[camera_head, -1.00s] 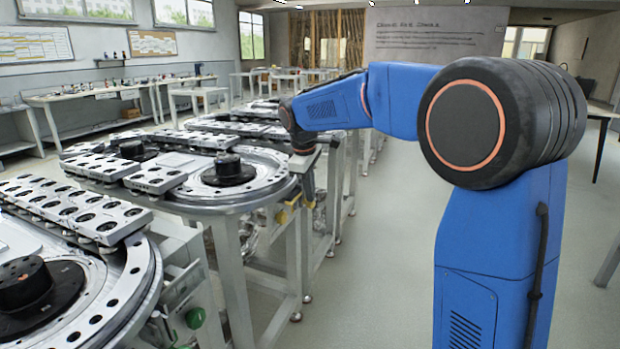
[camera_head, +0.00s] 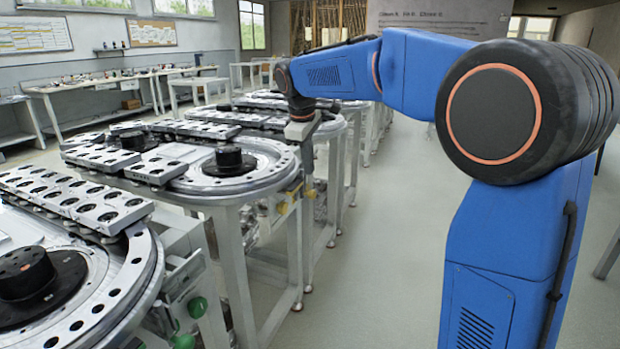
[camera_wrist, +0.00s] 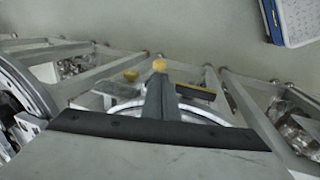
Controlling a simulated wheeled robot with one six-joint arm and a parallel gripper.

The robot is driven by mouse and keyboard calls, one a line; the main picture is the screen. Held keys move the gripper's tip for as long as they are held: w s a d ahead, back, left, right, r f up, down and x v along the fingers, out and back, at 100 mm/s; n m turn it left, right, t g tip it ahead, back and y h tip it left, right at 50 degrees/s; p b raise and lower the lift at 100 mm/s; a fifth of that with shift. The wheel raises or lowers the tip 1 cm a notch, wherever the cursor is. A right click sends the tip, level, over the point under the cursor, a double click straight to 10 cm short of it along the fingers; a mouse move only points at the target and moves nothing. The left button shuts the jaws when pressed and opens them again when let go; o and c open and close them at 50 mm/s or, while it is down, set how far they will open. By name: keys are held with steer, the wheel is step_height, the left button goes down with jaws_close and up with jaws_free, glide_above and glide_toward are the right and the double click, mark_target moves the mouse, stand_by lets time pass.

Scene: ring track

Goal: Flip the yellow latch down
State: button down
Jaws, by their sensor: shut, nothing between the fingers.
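Small yellow parts (camera_head: 283,207) show under the rim of the second ring-track table in the head view, too small there to tell the latch's pose. In the wrist view, one yellow piece (camera_wrist: 159,65) sits at the end of my gripper, a second yellow knob (camera_wrist: 131,75) lies just left, and a yellow strip (camera_wrist: 195,92) lies just right on a dark bar. I cannot tell which is the latch or whether the fingers touch it. My gripper (camera_wrist: 160,82) is shut and empty, pointing down beside the table's outer edge; it also shows in the head view (camera_head: 307,165).
The second table's ring rim (camera_head: 265,170) is close beside my gripper. A nearer ring table (camera_head: 130,275) with green knobs (camera_head: 197,306) stands at left. Grey frame legs stand below. The floor aisle (camera_head: 375,240) right of the tables is clear.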

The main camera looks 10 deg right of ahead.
steer(key=d+v, duration=0.1)
steer(key=v, duration=0.5)
steer(key=shift+a+r, duration=0.3)
steer(key=shift+a, duration=0.2)
steer(key=shift+s, duration=0.1)
steer(key=s+d+f+m, duration=0.2)
steer(key=s+d, duration=0.1)
steer(key=s, duration=0.4)
steer(key=s+d+f+m+t+y, duration=0.1)
steer(key=s+d+f, duration=0.1)
steer(key=s, duration=0.5)
steer(key=s+d+f+m, duration=0.2)
steer(key=s+d, duration=0.1)
steer(key=s, duration=0.3)
steer(key=s+d+f+m+t, duration=0.1)
steer(key=s+f+m, duration=0.4)
steer(key=s+f, duration=1)
steer(key=s+d, duration=0.1)
steer(key=s, duration=0.2)
steer(key=shift+s+d+m+y, duration=0.15)
steer(key=shift+s+m+y, duration=0.2)
steer(key=shift+m+y, duration=0.05)
